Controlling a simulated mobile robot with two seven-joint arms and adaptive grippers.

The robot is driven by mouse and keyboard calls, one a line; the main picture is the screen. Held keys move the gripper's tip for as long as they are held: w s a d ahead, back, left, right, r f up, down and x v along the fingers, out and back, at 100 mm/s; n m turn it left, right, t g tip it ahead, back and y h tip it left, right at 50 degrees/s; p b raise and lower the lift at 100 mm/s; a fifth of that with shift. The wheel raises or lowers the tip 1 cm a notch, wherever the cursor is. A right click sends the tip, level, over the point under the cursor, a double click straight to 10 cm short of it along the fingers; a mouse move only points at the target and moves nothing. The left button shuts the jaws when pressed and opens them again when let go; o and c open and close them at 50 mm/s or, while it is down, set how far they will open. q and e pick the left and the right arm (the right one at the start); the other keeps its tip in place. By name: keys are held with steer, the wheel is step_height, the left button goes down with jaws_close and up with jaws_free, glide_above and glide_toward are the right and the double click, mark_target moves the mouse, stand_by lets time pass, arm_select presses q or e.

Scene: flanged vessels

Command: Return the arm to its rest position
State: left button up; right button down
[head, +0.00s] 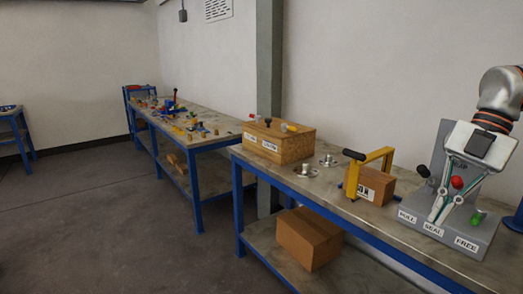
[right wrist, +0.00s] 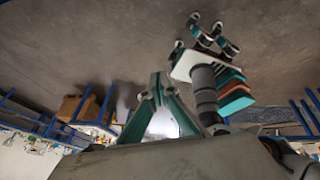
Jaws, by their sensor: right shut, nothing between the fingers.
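My right gripper (head: 437,217) comes in from the right edge of the head view, pointing down in front of the grey labelled stand. Its two fingers meet at their tips with nothing between them. The closed fingers also show in the right wrist view (right wrist: 157,90). From the head view I cannot tell whether the fingertips touch the stand. My left gripper is not in the head view.
The grey stand (head: 478,238) has a red knob (head: 457,182), a green piece (head: 478,216) and labels. Left of it are a yellow-framed cardboard box (head: 370,185), metal flanges (head: 306,171) and a wooden box (head: 280,144). The floor (head: 110,220) is clear.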

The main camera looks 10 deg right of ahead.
steer(key=w+a+f+m+t+y+p, duration=0.15)
steer(key=f+m+t, duration=0.45)
steer(key=f, duration=0.9)
steer(key=w+a+f+m+t+y, duration=0.1)
steer(key=a+f+m+t+y, duration=0.15)
steer(key=f+t, duration=0.85)
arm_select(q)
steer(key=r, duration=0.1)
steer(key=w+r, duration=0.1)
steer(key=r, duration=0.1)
arm_select(e)
steer(key=s+a+f+m+g+h, duration=0.2)
steer(key=s+a+f+m, duration=0.1)
steer(key=f, duration=0.5)
steer(key=s+a+f+m+g+h, duration=0.2)
steer(key=s+a+f+m, duration=0.2)
steer(key=s+a+f, duration=0.2)
steer(key=s+a+f+m+g+h, duration=0.1)
steer(key=s+a+f+m, duration=0.3)
steer(key=a+f, duration=0.4)
steer(key=shift+s+f+g+h, duration=0.4)
steer(key=shift+f+h, duration=0.3)
steer(key=shift+f, duration=0.25)
steer(key=shift+w+m, duration=0.1)
steer(key=shift+m, duration=0.15)
